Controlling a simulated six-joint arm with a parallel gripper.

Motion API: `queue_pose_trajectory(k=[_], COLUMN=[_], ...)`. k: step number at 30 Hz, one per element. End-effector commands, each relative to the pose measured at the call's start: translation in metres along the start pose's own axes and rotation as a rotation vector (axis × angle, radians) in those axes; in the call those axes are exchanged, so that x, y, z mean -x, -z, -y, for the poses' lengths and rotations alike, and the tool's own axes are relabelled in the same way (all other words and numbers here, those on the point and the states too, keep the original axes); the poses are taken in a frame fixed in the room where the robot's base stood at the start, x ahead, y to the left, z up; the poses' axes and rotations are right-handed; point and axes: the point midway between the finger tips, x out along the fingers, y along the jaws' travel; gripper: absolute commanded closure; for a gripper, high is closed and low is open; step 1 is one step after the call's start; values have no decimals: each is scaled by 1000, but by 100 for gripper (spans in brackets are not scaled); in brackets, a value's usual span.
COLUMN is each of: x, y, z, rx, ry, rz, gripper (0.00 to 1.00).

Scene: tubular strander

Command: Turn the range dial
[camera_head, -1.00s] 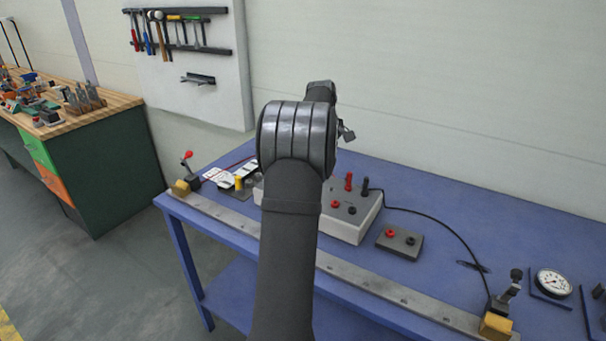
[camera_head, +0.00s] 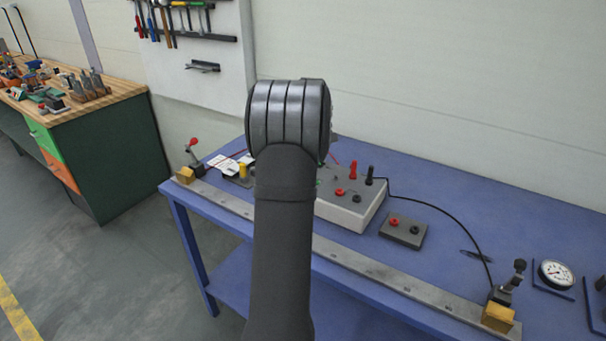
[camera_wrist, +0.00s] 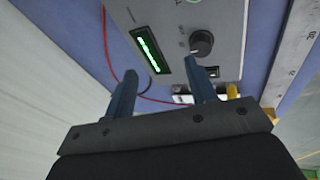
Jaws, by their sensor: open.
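A black round dial (camera_wrist: 201,42) with a light pointer mark sits on the light grey face of a meter box (camera_wrist: 228,40) in the wrist view. A lit green display (camera_wrist: 147,50) is to its left. My gripper (camera_wrist: 163,74) is open and empty. Its right finger is just below the dial in the picture and its left finger is off to the left, below the display; neither is around the dial. In the head view the box (camera_head: 345,212) shows only its right part, with red and black plugs. My arm hides the dial and gripper there.
A gauge (camera_head: 555,275) is further right. A metal rule (camera_head: 370,270) runs along the blue bench's front edge.

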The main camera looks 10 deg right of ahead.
Motion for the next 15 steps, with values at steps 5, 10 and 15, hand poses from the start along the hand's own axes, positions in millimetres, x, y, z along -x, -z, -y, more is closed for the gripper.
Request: queue_pose_trajectory(k=[5,10,15], x=[-3,6,17], y=[65,99,102], z=[53,94,128], rx=[-135,-333,-571], ry=[-52,-113,-197], rz=[-267,-470,-609], gripper=[49,49,49])
